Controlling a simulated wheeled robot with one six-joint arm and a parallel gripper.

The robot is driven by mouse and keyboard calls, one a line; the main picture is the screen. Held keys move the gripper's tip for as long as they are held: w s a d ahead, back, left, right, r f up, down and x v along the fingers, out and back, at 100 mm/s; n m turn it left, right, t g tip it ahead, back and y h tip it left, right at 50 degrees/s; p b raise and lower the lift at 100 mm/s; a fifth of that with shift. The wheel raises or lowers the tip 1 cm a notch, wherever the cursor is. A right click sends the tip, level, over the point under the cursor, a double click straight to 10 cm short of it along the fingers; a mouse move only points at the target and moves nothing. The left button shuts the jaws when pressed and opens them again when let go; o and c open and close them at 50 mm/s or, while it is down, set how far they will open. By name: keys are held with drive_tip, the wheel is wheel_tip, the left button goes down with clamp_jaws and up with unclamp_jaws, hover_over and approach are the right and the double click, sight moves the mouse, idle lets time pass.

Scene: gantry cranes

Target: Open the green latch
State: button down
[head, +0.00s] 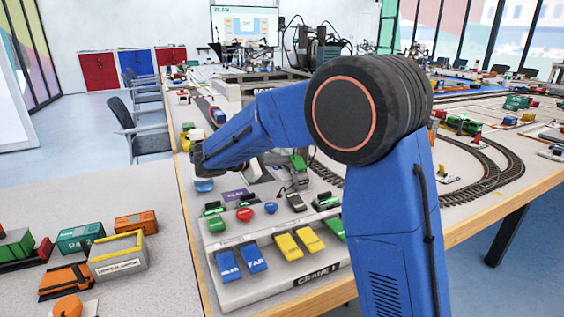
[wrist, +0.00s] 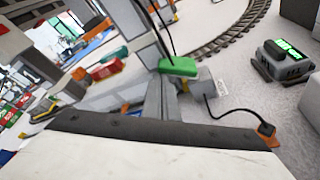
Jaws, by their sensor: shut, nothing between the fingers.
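A green latch-like piece (head: 298,161) sits behind the control panel, just left of my arm's big joint in the head view. A green block on a grey bracket beside a post (wrist: 178,66) shows in the wrist view, upper middle; it looks like the same piece. My gripper (head: 196,150) is at the end of the blue arm, left of the green piece and apart from it in the head view. It is shut and empty. Its fingertips are hard to make out. A pale surface with a dark edge fills the bottom of the wrist view.
The panel marked CRANE 1 (head: 318,274) carries blue and yellow levers, a red button (head: 244,214) and green switches. Model containers stand at the left front. Curved track (head: 490,160) lies at right. A black device with a green display (wrist: 284,58) is at the wrist view's right.

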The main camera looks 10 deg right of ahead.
sight(298, 154)
drive_tip(key=shift+s+d+r+m+t, duration=0.1)
drive_tip(key=shift+s+r+m+t, duration=0.5)
drive_tip(key=shift+m, duration=0.6)
drive_tip(key=m, duration=0.1)
drive_tip(key=s+r+m+t+h, duration=0.1)
drive_tip(key=m, duration=0.1)
drive_tip(key=shift+s+d, duration=0.15)
drive_tip(key=shift+s, duration=0.05)
drive_tip(key=shift+s+r, duration=0.15)
drive_tip(key=shift+s, duration=0.2)
